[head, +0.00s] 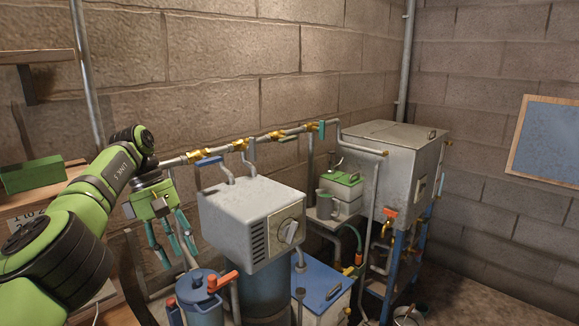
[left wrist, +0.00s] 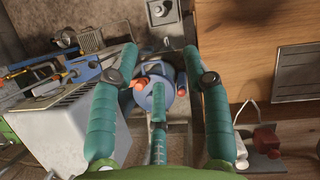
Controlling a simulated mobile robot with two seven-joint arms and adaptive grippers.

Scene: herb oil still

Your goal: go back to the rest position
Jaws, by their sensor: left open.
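My left gripper (head: 172,245) hangs from my green arm on the left of the head view, with its teal fingers pointing down. It is left of the grey box with a dial and above the blue lidded pot (head: 202,290). In the left wrist view its fingers (left wrist: 158,60) are spread wide with nothing held between them. The blue pot (left wrist: 160,92) shows beyond and between the fingers, apart from them as far as I can tell. My right gripper is not in view.
The grey dial box (head: 250,212) stands close right of the gripper. A pipe with brass valves (head: 200,155) runs along the block wall behind. A large metal tank (head: 385,155) stands at the right. A green box (head: 32,174) sits on a wooden shelf at left.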

